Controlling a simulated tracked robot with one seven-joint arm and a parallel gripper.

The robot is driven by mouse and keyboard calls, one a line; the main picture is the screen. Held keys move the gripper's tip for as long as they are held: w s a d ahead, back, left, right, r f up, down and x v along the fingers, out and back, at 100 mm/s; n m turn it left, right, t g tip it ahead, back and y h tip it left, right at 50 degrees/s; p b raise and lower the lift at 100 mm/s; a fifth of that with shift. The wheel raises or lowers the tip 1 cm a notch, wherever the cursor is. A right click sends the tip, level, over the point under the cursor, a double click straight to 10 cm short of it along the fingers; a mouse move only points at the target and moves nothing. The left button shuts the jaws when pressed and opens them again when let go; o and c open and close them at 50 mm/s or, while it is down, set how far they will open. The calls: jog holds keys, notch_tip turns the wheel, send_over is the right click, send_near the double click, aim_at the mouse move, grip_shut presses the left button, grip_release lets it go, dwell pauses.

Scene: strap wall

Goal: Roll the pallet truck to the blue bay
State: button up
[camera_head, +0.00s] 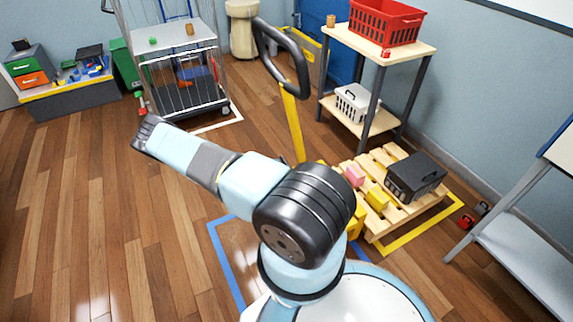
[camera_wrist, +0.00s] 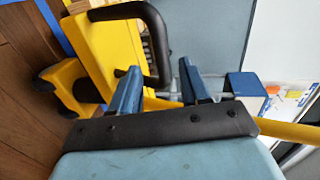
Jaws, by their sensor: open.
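The pallet truck's yellow tiller (camera_head: 293,125) rises to a black loop handle (camera_head: 283,62) in the head view; my arm hides most of its body. Yellow parts show at the wooden pallet (camera_head: 365,165), which carries a black case (camera_head: 416,177) and small pink and yellow blocks. The blue bay outline (camera_head: 224,266) lies on the floor, partly behind my arm. In the wrist view, my gripper (camera_wrist: 158,68) is open, its two blue fingers apart. A black loop (camera_wrist: 155,35) and yellow parts (camera_wrist: 105,50) lie beyond them; contact cannot be told. The head view does not clearly show the fingers.
A yellow floor outline (camera_head: 425,224) runs by the pallet. A shelf (camera_head: 390,42) with red and white crates stands behind it. A wire cage trolley (camera_head: 180,75) is at the back, a grey bench (camera_head: 530,260) at right. The left floor is clear.

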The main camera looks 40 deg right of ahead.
aim_at(286, 164)
jog(key=shift+x, duration=3.5)
jog(key=shift+c, duration=0.4)
grip_shut()
jog(key=shift+f, duration=0.1)
